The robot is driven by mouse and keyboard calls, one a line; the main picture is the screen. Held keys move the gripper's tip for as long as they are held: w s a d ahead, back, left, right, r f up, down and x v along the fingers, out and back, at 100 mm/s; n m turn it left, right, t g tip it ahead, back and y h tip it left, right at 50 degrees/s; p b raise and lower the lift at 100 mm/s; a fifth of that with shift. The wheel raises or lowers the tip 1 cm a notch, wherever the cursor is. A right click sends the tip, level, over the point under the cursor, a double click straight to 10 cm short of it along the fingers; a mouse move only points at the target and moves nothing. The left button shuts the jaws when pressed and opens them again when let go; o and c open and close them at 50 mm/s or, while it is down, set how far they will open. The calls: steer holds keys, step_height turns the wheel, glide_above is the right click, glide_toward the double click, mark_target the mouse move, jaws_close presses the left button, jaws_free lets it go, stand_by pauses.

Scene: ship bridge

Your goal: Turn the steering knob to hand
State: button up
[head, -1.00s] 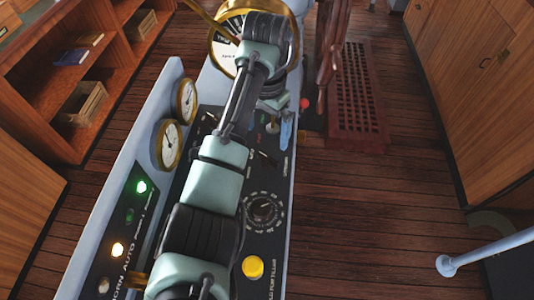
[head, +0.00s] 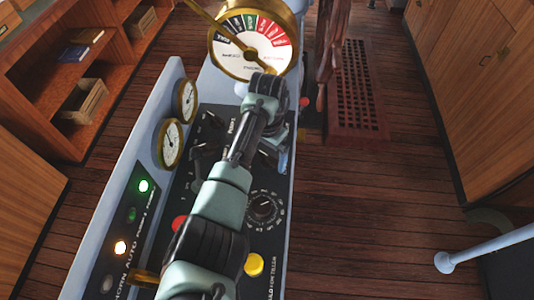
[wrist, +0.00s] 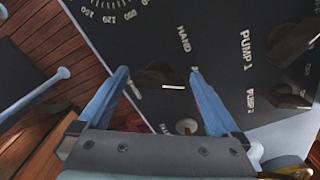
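The steering knob (wrist: 153,77) is a small black knob with a white pointer line, on the dark console panel. In the wrist view the word HAND (wrist: 183,38) is printed above it, and part of another label shows below. My gripper (wrist: 158,74) is open, with one blue finger on each side of the knob in that view. I cannot tell whether the fingers touch it or how far above the panel they are. In the head view my arm hides the knob and most of the gripper.
Pump switches (wrist: 293,40) sit close to the right finger in the wrist view. A brass telegraph dial (head: 252,45) stands behind my wrist. A round dial knob (head: 264,208), a yellow button (head: 254,264) and two gauges (head: 171,143) are also on the console.

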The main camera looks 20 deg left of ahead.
steer(key=c, duration=1.2)
steer(key=shift+o, duration=0.2)
steer(key=shift+r+n, duration=0.1)
steer(key=shift+n, duration=0.2)
steer(key=shift+d+n+p, duration=0.1)
steer(key=shift+n+p, duration=0.45)
steer(key=shift+n, duration=0.45)
steer(key=n+p, duration=0.1)
steer(key=n, duration=0.8)
steer(key=shift+w+d, duration=0.1)
steer(key=shift+w, duration=0.05)
steer(key=shift+n, duration=0.3)
steer(key=o, duration=1.2)
